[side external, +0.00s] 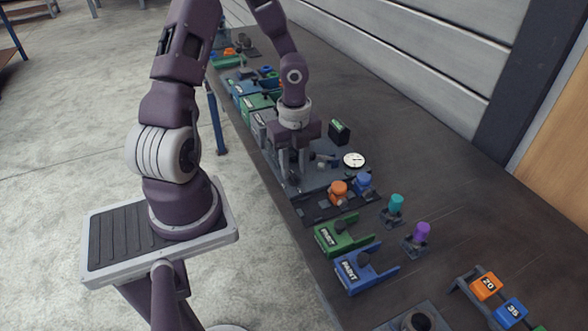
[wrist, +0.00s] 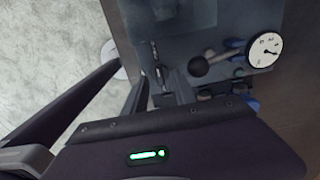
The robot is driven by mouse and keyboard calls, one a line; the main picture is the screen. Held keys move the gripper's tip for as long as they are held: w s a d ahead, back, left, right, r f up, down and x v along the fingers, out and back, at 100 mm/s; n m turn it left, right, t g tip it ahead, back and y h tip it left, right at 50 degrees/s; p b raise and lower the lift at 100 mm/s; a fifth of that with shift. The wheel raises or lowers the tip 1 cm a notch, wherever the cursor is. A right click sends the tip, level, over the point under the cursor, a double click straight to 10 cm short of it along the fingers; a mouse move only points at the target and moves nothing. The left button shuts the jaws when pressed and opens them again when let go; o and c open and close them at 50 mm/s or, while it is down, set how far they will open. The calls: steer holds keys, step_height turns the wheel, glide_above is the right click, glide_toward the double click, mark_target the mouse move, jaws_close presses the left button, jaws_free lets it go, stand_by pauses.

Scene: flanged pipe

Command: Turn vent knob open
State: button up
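My gripper (side external: 291,178) points down at the dark plate on the bench. It also shows in the wrist view (wrist: 159,82), with its fingers close together and a small dark part between or just beyond the tips. I cannot tell whether they touch that part. A white dial gauge (side external: 354,159) stands to the right of my gripper; it also shows in the wrist view (wrist: 265,50). Between them is a grey lever with a dark round end (wrist: 198,66). No part is clearly marked as the vent knob; the fingers hide some of the fixture.
A dark green box (side external: 339,131) stands behind the gauge. Orange (side external: 339,190) and blue (side external: 363,182) capped parts sit nearby, then green (side external: 341,236) and blue (side external: 362,268) holders. Teal (side external: 396,203) and purple (side external: 422,232) knobs stand farther right.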

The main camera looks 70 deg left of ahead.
steer(key=shift+f, duration=0.8)
jaws_close()
steer(key=shift+n, duration=0.3)
steer(key=n, duration=0.3)
steer(key=shift+n, duration=0.3)
steer(key=n, duration=0.4)
steer(key=shift+n, duration=0.3)
steer(key=n, duration=0.4)
steer(key=shift+n, duration=2.5)
